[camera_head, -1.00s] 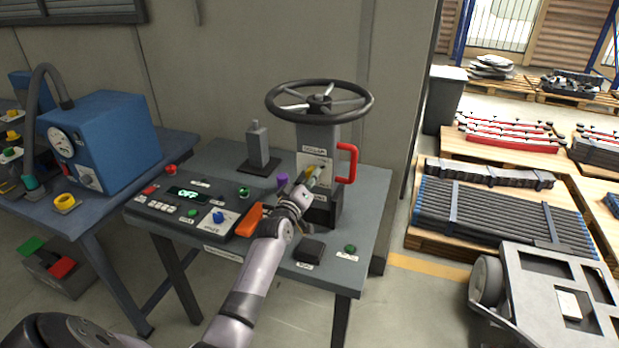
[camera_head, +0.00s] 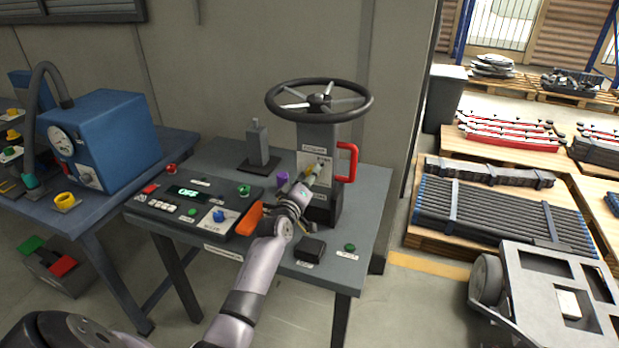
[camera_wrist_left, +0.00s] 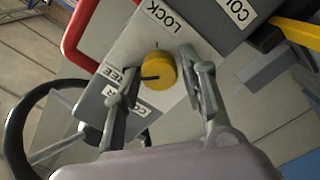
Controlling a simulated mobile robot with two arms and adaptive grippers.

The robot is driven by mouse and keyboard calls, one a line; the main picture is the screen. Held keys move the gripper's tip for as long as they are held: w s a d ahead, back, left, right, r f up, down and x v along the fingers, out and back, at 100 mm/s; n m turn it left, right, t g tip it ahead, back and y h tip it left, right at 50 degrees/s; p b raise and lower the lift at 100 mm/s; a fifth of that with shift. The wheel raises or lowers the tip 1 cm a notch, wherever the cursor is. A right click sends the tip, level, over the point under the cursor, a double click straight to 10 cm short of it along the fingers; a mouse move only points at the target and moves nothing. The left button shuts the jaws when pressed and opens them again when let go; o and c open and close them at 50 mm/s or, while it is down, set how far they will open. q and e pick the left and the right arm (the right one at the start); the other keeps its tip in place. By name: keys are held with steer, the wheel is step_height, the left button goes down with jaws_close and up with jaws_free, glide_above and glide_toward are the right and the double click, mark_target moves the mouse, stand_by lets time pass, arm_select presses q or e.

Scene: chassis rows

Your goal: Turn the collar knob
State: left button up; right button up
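The collar knob is a round yellow knob (camera_wrist_left: 157,71) with a dark pointer line, on a pale plate marked LOCK in the left wrist view. My left gripper (camera_wrist_left: 158,65) is open, with one finger on each side of the knob. Small gaps seem to show between fingers and knob; contact is unclear. In the head view my left gripper (camera_head: 314,174) is at the front of the dark column (camera_head: 318,140) under the handwheel (camera_head: 319,98), hiding most of the knob. My right gripper is not in view.
A red handle (camera_head: 348,162) sticks out right of the column; it also shows in the left wrist view (camera_wrist_left: 80,35). An orange lever (camera_head: 249,219) and a control panel (camera_head: 178,222) reading OFF lie to the left. A dark block (camera_head: 309,249) and green button (camera_head: 350,247) are in front.

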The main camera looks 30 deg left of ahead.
arm_select(q)
steer(key=shift+o, duration=1.1)
steer(key=v, duration=1.2)
